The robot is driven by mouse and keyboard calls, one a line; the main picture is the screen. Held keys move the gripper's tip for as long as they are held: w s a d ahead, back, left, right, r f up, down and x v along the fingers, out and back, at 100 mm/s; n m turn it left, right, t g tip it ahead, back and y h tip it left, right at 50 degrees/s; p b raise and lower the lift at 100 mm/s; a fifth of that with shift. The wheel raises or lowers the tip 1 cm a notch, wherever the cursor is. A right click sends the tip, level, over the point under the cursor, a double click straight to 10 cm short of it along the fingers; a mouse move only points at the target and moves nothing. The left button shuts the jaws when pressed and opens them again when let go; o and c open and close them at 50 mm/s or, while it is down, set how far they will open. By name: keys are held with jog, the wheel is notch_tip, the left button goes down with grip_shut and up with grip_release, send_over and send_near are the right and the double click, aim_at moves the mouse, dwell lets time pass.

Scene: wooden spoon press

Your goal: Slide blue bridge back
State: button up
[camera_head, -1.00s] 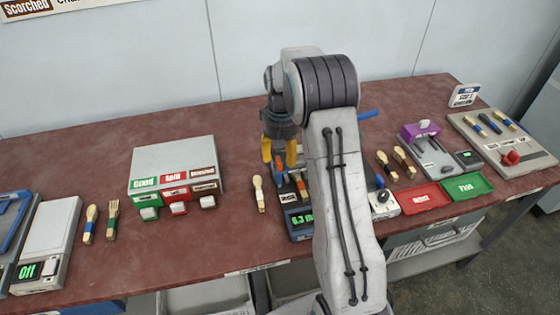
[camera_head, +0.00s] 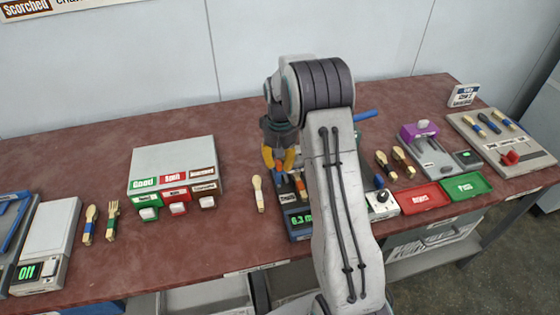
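My gripper (camera_head: 279,160) has yellow fingertips that stand apart, one on each side of a gap. It is above a dark-blue device (camera_head: 299,222) with a lit green display, in the middle of the bench. An orange-red part (camera_head: 279,168) of the device shows just below the fingertips; I cannot tell whether they touch it. A blue bar (camera_head: 365,116) sticks out to the right behind my arm. I cannot tell whether it belongs to the same device. My arm hides much of the device and what lies behind it, so the bridge is not clearly seen.
A wooden spoon (camera_head: 258,194) lies left of the device. A grey box (camera_head: 172,157) with green, red and brown labels stands further left. At right are a red tray (camera_head: 424,198), a green tray (camera_head: 466,186) and a purple-topped device (camera_head: 420,132). A blue-framed device (camera_head: 12,222) is at far left.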

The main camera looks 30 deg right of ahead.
grip_shut()
jog(key=shift+w, duration=0.1)
jog(key=shift+w+d+r+p, duration=0.1)
jog(key=shift+w+p, duration=0.15)
jog(key=shift+p, duration=0.1)
jog(key=shift+w+d+p, duration=0.3)
jog(key=shift+w+p, duration=0.6)
jog(key=shift+w, duration=0.55)
jog(key=shift+w+d+p, duration=0.25)
jog(key=shift+w+p, duration=0.7)
jog(key=shift+w, duration=0.5)
jog(key=shift+w+d+p, duration=0.3)
jog(key=shift+w+p, duration=0.6)
jog(key=shift+w, duration=0.55)
jog(key=shift+o, duration=2.3)
grip_release()
jog(key=shift+w, duration=0.1)
jog(key=shift+o, duration=0.4)
